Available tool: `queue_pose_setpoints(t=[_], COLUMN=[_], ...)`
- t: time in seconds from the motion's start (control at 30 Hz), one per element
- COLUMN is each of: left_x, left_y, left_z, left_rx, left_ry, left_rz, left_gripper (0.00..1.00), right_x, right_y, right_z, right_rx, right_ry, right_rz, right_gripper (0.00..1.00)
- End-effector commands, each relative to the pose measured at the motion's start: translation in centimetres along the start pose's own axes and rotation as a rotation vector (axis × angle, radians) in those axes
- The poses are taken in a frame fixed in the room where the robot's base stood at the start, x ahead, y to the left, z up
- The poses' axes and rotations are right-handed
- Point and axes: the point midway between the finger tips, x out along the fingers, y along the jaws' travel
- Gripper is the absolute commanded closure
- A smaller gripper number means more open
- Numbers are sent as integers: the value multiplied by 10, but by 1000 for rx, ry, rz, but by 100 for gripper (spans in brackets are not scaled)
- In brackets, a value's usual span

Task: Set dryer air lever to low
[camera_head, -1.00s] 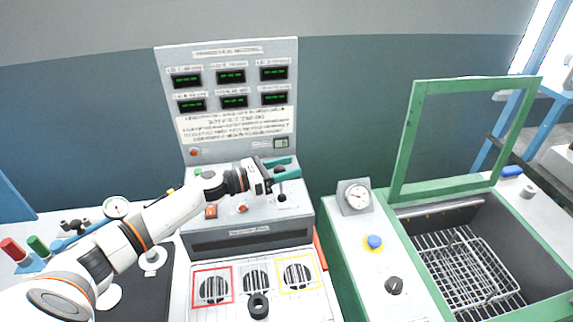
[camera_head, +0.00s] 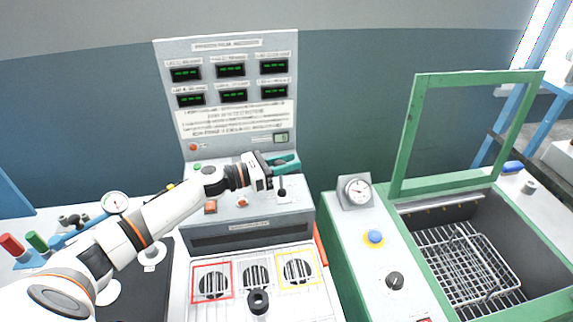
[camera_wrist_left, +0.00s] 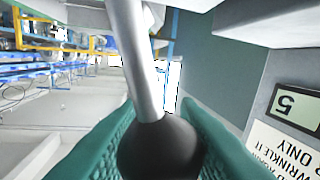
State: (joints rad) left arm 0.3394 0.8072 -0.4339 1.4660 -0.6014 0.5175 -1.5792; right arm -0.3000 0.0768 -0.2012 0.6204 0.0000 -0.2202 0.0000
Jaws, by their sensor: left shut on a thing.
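The console (camera_head: 215,222) stands in the middle of the head view, with a tall display panel behind its sloped face. My left gripper (camera_head: 285,163) reaches over the right side of that face. In the left wrist view its teal fingers (camera_wrist_left: 158,142) are shut on the lever's black knob (camera_wrist_left: 165,150), with the metal rod (camera_wrist_left: 140,60) running up from it. In the head view the fingers largely hide the lever; a dark part (camera_head: 281,191) shows on a pale plate below them. The lever's setting cannot be read. My right gripper is out of view.
A green-framed basin (camera_head: 548,312) with a wire basket and raised lid stands at the right. A box with a dial gauge (camera_head: 358,191), blue button and black knob is beside it. Coloured cylinders and a gauge (camera_head: 115,203) are at the left.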

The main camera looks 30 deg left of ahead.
Motion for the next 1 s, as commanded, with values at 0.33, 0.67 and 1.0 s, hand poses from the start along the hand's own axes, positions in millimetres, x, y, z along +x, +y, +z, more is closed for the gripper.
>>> queue_pose_setpoints(t=[0.33, 0.67, 1.0], left_x=[-4, -8, -10], left_y=[18, 39, 52], left_z=[8, 8, 6], left_rx=[230, 479, 547], left_ry=[47, 95, 106], left_rz=[8, 14, 18], left_gripper=[100, 100, 100], right_x=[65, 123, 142], right_y=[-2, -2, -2], right_z=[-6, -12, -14], right_rx=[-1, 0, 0], right_ry=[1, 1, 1], right_rz=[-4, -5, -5], right_gripper=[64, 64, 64])
